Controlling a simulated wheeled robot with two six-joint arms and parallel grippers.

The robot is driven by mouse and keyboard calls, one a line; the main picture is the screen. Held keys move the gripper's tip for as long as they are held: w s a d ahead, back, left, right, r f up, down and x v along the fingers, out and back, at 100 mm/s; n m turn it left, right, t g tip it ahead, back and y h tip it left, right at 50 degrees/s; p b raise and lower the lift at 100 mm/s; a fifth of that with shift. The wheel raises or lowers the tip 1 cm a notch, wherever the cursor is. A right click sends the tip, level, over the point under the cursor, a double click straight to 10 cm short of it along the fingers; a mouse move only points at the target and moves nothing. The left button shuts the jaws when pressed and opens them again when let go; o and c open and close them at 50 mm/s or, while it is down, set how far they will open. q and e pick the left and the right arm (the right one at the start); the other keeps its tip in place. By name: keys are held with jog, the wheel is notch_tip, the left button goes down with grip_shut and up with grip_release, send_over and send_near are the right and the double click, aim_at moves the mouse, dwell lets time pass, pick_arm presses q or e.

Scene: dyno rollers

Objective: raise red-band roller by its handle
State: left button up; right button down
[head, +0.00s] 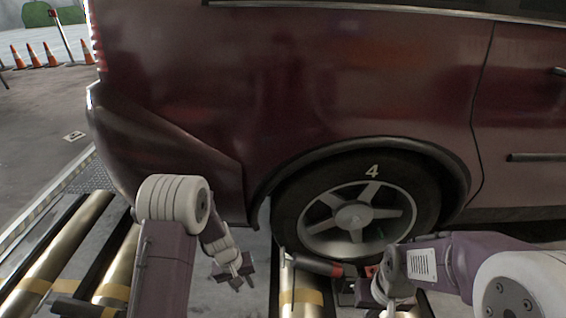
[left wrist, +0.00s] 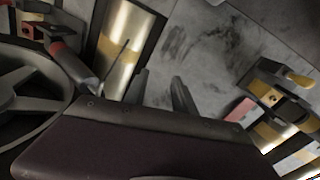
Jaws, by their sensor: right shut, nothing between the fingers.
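A grey bar with a red band (head: 334,270) lies low in front of the car's rear wheel. It also shows in the left wrist view (left wrist: 74,66), at the upper left beside the wheel. I cannot tell which part is its handle. My left gripper (head: 235,278) is open and empty, left of the bar and apart from it. Its two dark fingers (left wrist: 160,90) stand apart in the left wrist view, with bare floor beyond them. My right gripper (head: 376,290) is shut and empty by the bar's right end, with its fingertips largely hidden.
The dark red car (head: 260,90) fills the back, with its rear wheel (head: 352,215) marked 4. Brass rollers with yellow bands (head: 62,245) lie at the left. A yellow-gripped fixture (left wrist: 298,78) shows in the left wrist view. Orange cones (head: 34,56) stand far left.

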pick_arm(q)
notch_tip(320, 180, up, 16)
jog(key=w+m+t+p, duration=0.1)
jog(key=t+p, duration=0.1)
jog(key=p, duration=0.4)
jog(key=s+a+r+m+g+y+p, duration=0.1)
jog(key=s+r+p, duration=0.2)
jog(key=s+r, duration=0.25)
jog(key=s+a+r+m+y+p, duration=0.1)
jog(key=s+a+r+p, duration=0.1)
jog(key=s+r, duration=0.35)
notch_tip(320, 180, up, 33)
jog(key=s+p, duration=0.1)
jog(key=p, duration=3.4)
jog(key=shift+s+d, duration=0.25)
jog(key=shift+d, duration=0.1)
jog(key=shift+o, duration=0.9)
jog(key=shift+f, duration=0.25)
